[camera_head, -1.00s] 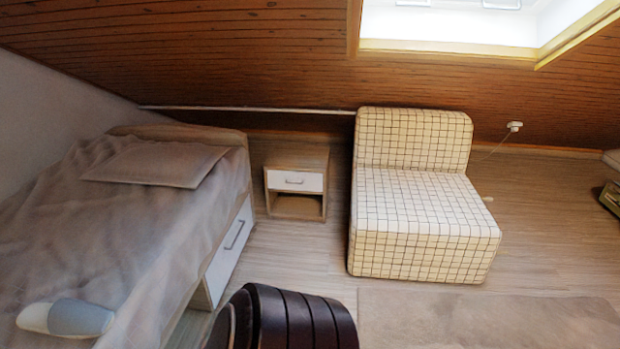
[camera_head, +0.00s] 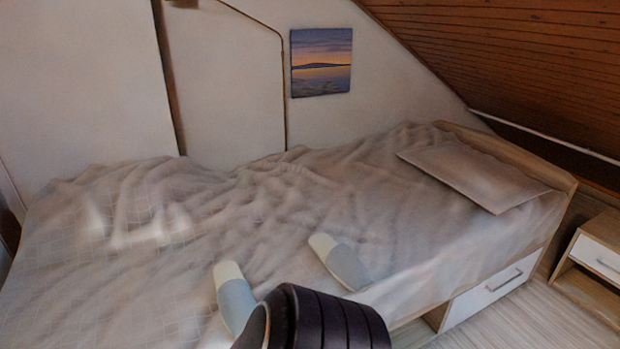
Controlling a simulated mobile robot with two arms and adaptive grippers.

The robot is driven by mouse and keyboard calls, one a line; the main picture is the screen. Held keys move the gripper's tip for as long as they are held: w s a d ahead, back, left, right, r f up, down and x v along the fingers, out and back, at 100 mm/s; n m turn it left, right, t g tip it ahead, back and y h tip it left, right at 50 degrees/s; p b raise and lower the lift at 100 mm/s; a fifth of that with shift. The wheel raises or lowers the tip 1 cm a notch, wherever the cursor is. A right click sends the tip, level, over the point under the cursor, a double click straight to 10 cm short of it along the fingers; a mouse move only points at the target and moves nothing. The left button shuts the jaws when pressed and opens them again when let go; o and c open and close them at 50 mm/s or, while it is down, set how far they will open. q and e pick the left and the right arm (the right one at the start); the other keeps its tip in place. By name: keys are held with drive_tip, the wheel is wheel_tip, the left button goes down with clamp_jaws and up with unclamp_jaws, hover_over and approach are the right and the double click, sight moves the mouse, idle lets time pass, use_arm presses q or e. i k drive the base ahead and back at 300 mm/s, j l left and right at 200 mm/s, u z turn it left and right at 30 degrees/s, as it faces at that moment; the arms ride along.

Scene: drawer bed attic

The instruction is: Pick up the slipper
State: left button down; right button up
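Two slippers lie on the bed, each with a pale cream end and a grey-blue part. One slipper (camera_head: 338,262) lies near the bed's front edge. The other slipper (camera_head: 234,299) lies to its left and nearer to me, and its lower end is partly hidden by a dark ribbed part of mine. Neither of my grippers shows in the head view.
The bed (camera_head: 170,240) has a rumpled grey-beige cover, with a pillow (camera_head: 475,175) at the far right. A white drawer (camera_head: 490,293) is in the bed's side. A nightstand (camera_head: 598,258) stands at the right edge. Wood floor (camera_head: 545,315) shows at the lower right.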

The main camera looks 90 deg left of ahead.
sight(340, 260)
drive_tip(key=u, duration=2.5)
